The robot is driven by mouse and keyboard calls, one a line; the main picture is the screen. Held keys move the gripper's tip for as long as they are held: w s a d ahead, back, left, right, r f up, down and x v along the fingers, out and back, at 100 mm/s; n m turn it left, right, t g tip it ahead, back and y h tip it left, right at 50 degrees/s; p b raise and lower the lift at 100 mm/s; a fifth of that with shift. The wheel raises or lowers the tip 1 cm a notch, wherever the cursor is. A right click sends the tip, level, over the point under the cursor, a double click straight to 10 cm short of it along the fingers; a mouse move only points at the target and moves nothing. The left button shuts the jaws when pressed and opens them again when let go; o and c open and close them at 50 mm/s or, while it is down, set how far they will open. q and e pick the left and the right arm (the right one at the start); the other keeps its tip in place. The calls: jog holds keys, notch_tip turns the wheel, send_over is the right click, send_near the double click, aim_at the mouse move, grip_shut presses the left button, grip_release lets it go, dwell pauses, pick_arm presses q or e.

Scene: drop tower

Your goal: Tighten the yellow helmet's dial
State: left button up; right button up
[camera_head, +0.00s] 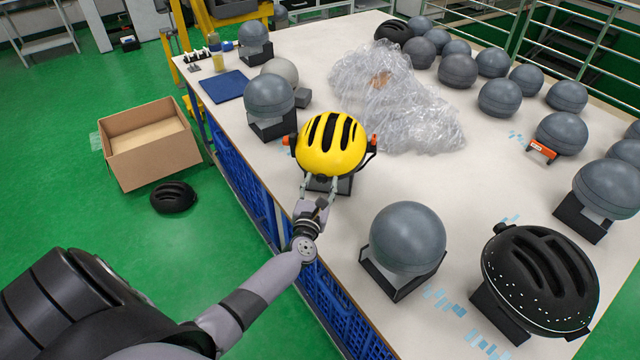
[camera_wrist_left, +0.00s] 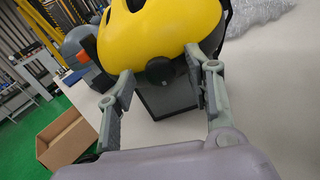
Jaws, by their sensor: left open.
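The yellow helmet (camera_head: 331,147) with black vents sits on a headform with a dark base (camera_head: 328,184) near the table's front left edge. In the left wrist view the helmet (camera_wrist_left: 165,28) fills the top, and its black dial (camera_wrist_left: 159,70) shows below the shell's rim. My left gripper (camera_head: 319,184) is open at the helmet's near side. In the left wrist view its two fingers (camera_wrist_left: 162,88) stand on either side of the dial, apart from it. Whether the fingertips touch the helmet cannot be told. My right gripper is not in view.
Grey headforms stand close by on the table (camera_head: 330,222), one at left (camera_head: 270,95) and one at right (camera_head: 407,238). A black helmet (camera_head: 540,278) is at the right front. Crumpled clear plastic (camera_head: 395,100) lies behind the yellow helmet. A cardboard box (camera_head: 148,143) is on the floor.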

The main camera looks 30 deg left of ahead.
pick_arm(q)
jog(key=shift+c, duration=0.3)
grip_shut()
dwell(0.4)
